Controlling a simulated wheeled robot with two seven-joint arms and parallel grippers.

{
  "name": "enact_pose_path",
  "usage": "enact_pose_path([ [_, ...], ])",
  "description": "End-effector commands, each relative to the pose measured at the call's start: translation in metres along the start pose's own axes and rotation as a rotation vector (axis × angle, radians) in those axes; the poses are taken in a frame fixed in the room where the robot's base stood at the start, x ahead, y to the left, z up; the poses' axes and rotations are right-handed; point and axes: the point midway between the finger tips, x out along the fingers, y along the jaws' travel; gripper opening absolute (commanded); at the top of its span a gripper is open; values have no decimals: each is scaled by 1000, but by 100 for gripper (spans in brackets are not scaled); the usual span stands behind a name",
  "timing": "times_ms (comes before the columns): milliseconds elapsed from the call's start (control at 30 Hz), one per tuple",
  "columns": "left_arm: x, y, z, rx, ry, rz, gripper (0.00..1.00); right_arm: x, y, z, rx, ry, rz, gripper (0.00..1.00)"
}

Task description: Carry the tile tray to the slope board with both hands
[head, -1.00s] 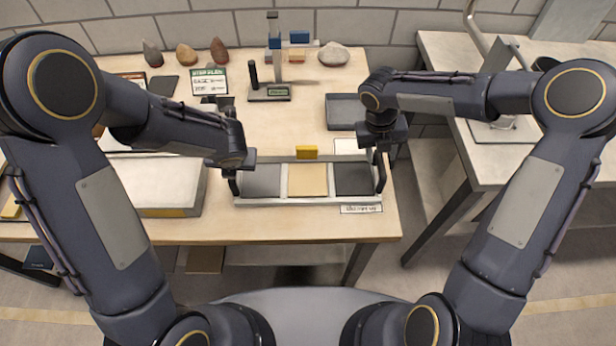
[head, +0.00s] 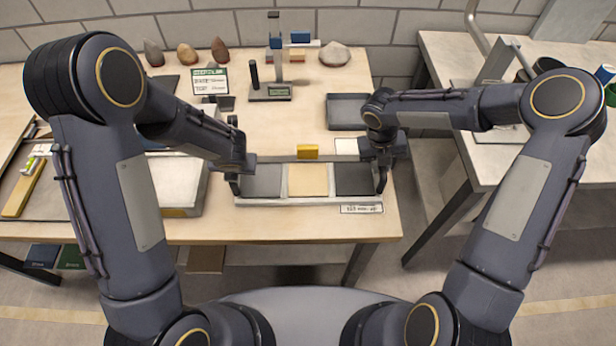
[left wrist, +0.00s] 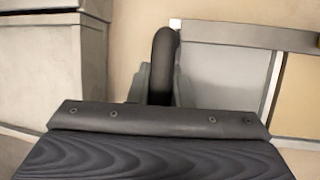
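The tile tray (head: 258,201) lies level on the wooden table, with a dark, a tan and a dark tile in a row and an upright black handle at each end. My left gripper (head: 236,180) is at its left handle. In the left wrist view the black handle (left wrist: 163,60) stands between my left fingers, which appear closed against both sides; the tray (left wrist: 273,85) is right of it. My right gripper (head: 383,168) is at the right handle; its fingers are mostly hidden. I cannot tell for sure which thing is the slope board.
A pale block (head: 178,190) stands just left of the tray, partly behind my left arm. A yellow block (head: 308,152) and an empty grey tray (head: 346,111) lie behind the tile tray. A post stand (head: 270,92) is further back. A second table (head: 500,150) is at right.

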Motion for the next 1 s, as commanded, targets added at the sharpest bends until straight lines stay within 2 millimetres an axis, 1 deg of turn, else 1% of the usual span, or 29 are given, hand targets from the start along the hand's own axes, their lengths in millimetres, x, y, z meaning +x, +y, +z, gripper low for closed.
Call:
enact_pose_path([
  [33,0,0,0,0,0,0,4,0,0,0,0,0,0,2],
  [67,0,0,0,0,0,0,0,0,0,0,0,0,0,0],
  [1000,0,0,0,0,0,0,0,-1,0,0,1,-1,0,0],
])
